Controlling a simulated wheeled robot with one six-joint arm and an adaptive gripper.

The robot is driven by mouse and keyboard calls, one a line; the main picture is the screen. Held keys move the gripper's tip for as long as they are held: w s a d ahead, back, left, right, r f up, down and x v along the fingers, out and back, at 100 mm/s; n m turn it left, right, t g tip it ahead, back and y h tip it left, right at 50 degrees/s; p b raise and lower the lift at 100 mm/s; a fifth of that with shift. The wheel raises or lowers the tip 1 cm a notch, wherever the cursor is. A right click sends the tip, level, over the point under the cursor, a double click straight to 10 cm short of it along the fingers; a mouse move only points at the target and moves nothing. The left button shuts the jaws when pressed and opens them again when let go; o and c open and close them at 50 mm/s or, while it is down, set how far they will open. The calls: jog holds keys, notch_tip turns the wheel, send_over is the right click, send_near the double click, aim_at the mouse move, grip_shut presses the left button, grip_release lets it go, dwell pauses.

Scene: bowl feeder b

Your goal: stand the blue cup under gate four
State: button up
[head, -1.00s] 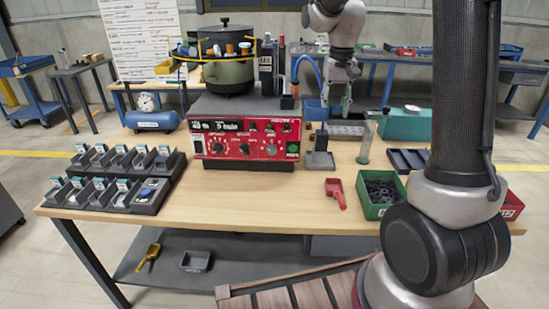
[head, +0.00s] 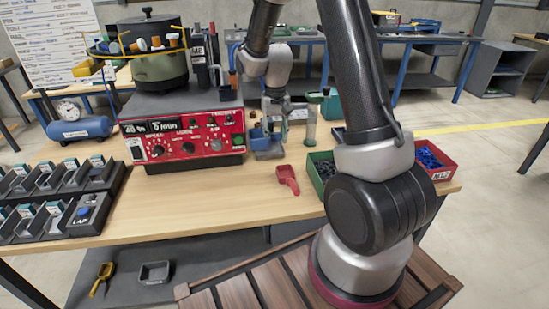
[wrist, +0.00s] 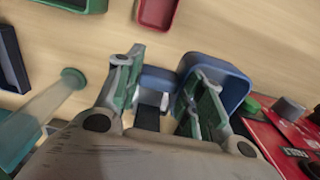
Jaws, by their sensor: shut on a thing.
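The blue cup (head: 259,139) is low beside the right end of the red feeder panel, at the grey stand (head: 268,154) on the bench. I cannot tell whether it rests on the stand. My gripper (head: 275,118) is shut on the cup from its right side and points down. In the wrist view the open-topped cup (wrist: 232,72) is upright at my gripper's right finger (wrist: 160,95), with a blue part between the fingers. The bowl feeder (head: 152,65) stands on the red control box (head: 185,140). Gate four cannot be made out; my arm covers that area.
A red scoop (head: 288,179) lies in front. A green bin (head: 318,168) of dark parts and a red bin (head: 436,162) of blue parts stand to the right. A clear tube (head: 311,125) stands just right of my gripper. Grey cup racks (head: 60,205) fill the left.

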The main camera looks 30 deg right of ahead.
notch_tip(320, 180, down, 10)
jog(key=shift+r, duration=0.15)
dwell(0.4)
jog(key=o, duration=1.1)
jog(key=shift+o, duration=0.2)
